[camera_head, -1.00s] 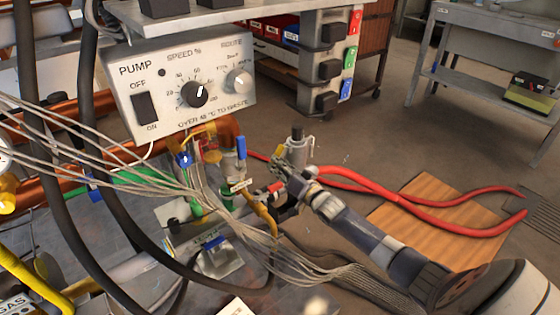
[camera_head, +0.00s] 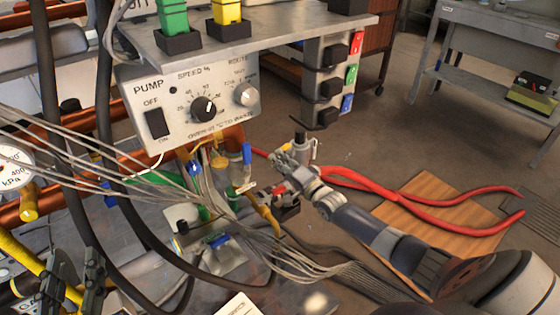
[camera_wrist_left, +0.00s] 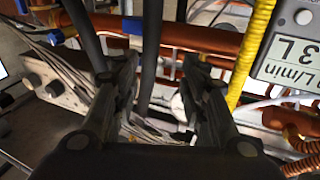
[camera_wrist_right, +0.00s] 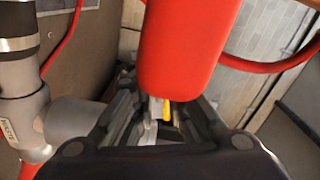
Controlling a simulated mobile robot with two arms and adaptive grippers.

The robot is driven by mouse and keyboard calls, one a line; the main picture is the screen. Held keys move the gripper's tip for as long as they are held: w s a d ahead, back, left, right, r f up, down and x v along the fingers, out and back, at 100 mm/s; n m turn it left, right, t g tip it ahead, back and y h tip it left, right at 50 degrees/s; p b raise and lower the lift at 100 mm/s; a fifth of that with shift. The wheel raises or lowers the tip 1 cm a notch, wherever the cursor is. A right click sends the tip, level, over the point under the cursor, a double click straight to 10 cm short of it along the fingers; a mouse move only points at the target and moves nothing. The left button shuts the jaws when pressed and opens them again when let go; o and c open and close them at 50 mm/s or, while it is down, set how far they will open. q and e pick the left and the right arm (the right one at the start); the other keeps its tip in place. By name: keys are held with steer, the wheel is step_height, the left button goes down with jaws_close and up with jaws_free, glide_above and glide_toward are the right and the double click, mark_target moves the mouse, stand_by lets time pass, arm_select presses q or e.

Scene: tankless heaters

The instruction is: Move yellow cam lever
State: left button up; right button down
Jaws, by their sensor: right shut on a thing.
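The yellow cam lever (camera_wrist_right: 167,109) shows as a small yellow piece between the fingertips of my right gripper (camera_wrist_right: 160,112) in the right wrist view. That gripper is shut on it, and a red handle-like part (camera_wrist_right: 187,50) hides much of the grip. In the head view my right gripper (camera_head: 274,192) is beside the grey pipe fitting (camera_head: 303,150), among cables. My left gripper (camera_head: 78,285) is at the lower left near a yellow pipe. In the left wrist view my left gripper (camera_wrist_left: 160,100) is open, with dark hoses beyond its fingers.
The pump control box (camera_head: 190,105) hangs under a grey shelf (camera_head: 240,40). Thin grey cables (camera_head: 150,190) and black hoses (camera_head: 50,120) cross in front. Red long handles (camera_head: 440,218) lie over a wooden board (camera_head: 410,200). A pressure gauge (camera_head: 12,168) is at the left edge.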

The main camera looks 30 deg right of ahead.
arm_select(q)
steer(key=shift+s+a+f+g+y, duration=0.1)
steer(key=shift+f+g+y, duration=0.2)
steer(key=shift+f, duration=0.45)
steer(key=shift+a+f+g+y, duration=0.1)
steer(key=shift+f+g, duration=0.3)
steer(key=shift+f, duration=0.3)
arm_select(e)
steer(key=shift+d+r+m, duration=0.25)
steer(key=shift+r+m, duration=0.45)
steer(key=shift+m, duration=0.6)
steer(key=c, duration=1.9)
jaws_free()
steer(key=shift+s, duration=0.1)
steer(key=s, duration=0.7)
steer(key=s+d, duration=0.1)
steer(key=s, duration=0.3)
steer(key=shift+s, duration=0.35)
